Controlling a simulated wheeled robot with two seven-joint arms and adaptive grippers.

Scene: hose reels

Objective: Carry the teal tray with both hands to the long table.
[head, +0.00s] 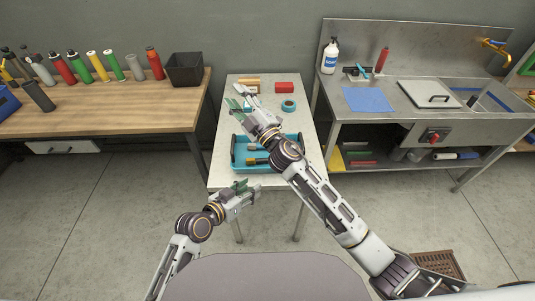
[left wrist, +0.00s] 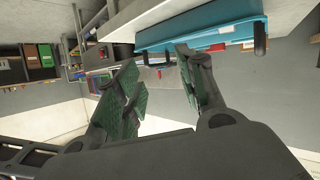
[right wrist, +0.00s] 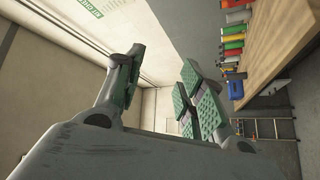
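The teal tray (head: 240,168) sits on a narrow pale table (head: 228,114), with a black handle at each side and wooden-handled tools inside. My right arm covers part of its right side. In the left wrist view the tray (left wrist: 200,32) is at the top, beyond the fingertips. My left gripper (head: 250,187) is near the table's front edge, below the tray in the picture; its fingers are apart and empty. My right gripper (head: 241,97) appears over the table's back part, beyond the tray. In the right wrist view its fingers (right wrist: 160,65) are apart and empty.
A long wooden table (head: 110,110) at left carries several bottles, a black bin (head: 185,69) and a clear front stretch. A red box (head: 284,87) and a teal tape roll (head: 288,105) lie behind the tray. A metal sink bench (head: 385,125) stands at right.

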